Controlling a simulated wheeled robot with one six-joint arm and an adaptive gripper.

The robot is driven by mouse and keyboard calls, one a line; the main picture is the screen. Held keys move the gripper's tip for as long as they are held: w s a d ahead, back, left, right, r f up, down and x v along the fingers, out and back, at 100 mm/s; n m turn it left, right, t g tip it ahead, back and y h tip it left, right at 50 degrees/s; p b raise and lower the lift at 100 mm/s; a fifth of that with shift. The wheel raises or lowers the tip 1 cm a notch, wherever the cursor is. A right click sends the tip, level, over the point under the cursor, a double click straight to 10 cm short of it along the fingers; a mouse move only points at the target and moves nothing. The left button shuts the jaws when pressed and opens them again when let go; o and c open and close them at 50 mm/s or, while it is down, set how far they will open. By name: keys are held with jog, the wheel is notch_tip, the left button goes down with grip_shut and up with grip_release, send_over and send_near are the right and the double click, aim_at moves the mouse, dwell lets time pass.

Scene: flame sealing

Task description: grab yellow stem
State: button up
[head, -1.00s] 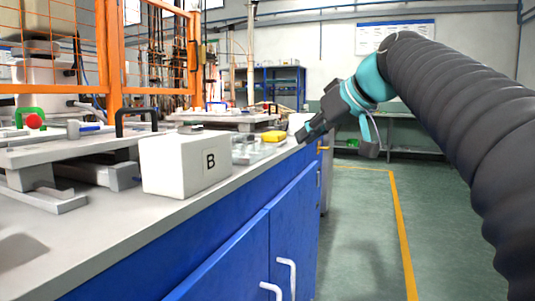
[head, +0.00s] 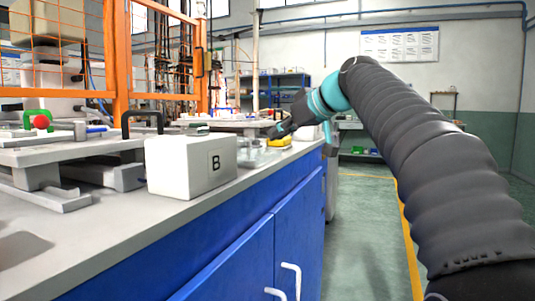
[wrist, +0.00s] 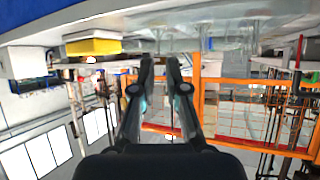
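A yellow block-like thing (head: 280,141) lies on the bench near its far right edge. It also shows in the wrist view, which looks upside down, at upper left (wrist: 93,46). Clear glassware (head: 250,152) stands beside it; in the wrist view the glassware (wrist: 205,42) is above and right of the fingers. I cannot make out a separate yellow stem. My gripper (head: 277,131) is by the yellow thing in the head view. In the wrist view my gripper (wrist: 160,62) has a narrow gap between its fingertips and holds nothing.
A white box marked B (head: 190,165) stands on the bench in front of the glassware. Grey fixtures (head: 70,152) lie at left. An orange mesh fence (head: 118,60) rises behind the bench. Open floor (head: 360,235) lies to the right of the blue cabinets (head: 245,245).

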jog(key=shift+x, duration=2.65)
jog(key=shift+s+d+f, duration=0.1)
jog(key=shift+d+f, duration=0.05)
grip_shut()
